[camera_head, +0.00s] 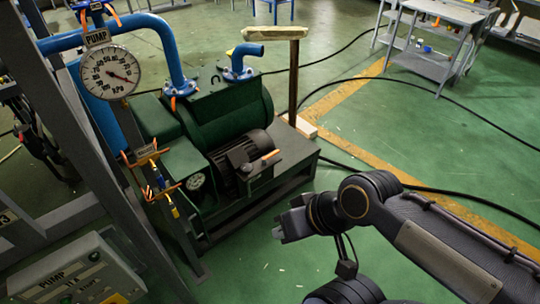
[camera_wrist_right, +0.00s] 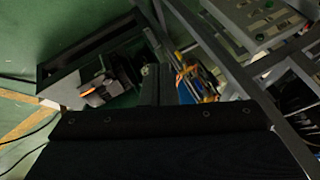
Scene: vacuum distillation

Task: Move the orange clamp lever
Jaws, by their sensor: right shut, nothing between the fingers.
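Several orange parts show, and I cannot tell for sure which is the clamp lever. A short orange lever (camera_head: 270,155) sits on a dark bracket beside the pump motor (camera_head: 240,163); an orange part also shows by the motor in the right wrist view (camera_wrist_right: 92,91). Two orange handles, an upper one (camera_head: 147,153) and a lower one (camera_head: 163,191), are on the upright pipe left of the pump. My right gripper (camera_head: 282,230) is shut and empty, below and right of the motor, apart from all these levers. My left gripper is out of view.
The green pump (camera_head: 228,108) stands on a dark base frame. A pressure gauge (camera_head: 110,72), blue pipes (camera_head: 150,25) and a grey control box (camera_head: 75,275) are at left. A wooden-topped post (camera_head: 293,75) stands behind. Black hoses cross the open green floor at right.

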